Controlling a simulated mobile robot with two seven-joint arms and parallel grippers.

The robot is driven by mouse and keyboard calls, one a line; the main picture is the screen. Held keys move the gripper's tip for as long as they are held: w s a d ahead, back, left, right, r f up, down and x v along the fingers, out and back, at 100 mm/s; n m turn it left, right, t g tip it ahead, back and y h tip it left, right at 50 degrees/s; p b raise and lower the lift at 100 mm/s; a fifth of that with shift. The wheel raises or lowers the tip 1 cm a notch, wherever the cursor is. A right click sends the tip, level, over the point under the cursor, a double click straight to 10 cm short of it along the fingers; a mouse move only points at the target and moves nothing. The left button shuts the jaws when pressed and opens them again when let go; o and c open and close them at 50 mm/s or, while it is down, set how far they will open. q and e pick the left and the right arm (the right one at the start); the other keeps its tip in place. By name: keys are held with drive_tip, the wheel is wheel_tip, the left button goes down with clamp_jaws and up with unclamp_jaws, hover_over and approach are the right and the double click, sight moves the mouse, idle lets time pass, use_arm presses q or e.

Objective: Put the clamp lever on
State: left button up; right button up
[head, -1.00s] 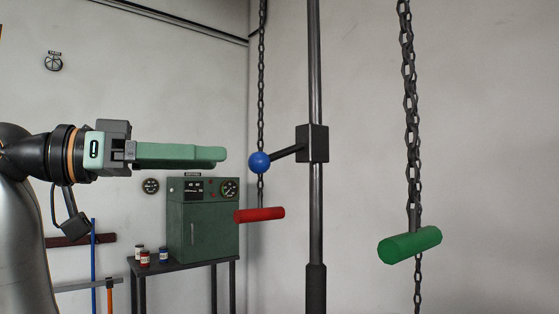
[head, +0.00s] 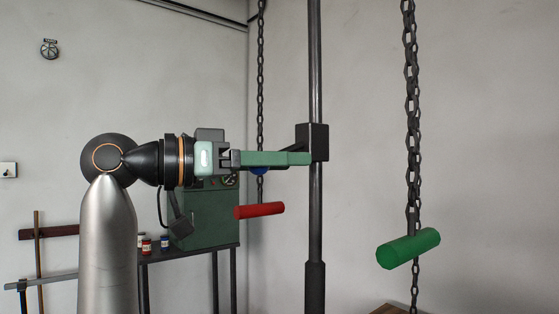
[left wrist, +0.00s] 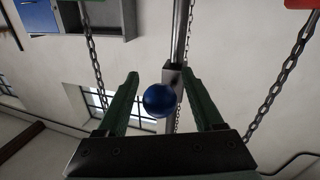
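The clamp lever has a blue ball knob, mostly hidden behind my left gripper in the head view, with a sliver of the knob (head: 259,170) showing below the fingers. Its dark block (head: 312,142) sits on a vertical pole (head: 316,210). My left gripper (head: 305,158) has green fingers reaching right to the block's edge in that view. In the left wrist view, the blue knob (left wrist: 159,100) lies between the two open fingers (left wrist: 164,82), with gaps on both sides. My right gripper is not in view.
A red handle (head: 259,210) hangs on a chain left of the pole. A green handle (head: 408,249) hangs on a chain to the right. A green cabinet (head: 212,218) and small jars (head: 147,246) stand on a table behind my left arm.

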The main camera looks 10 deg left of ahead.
use_arm(q)
clamp_jaws()
idle(0.3)
idle(1.0)
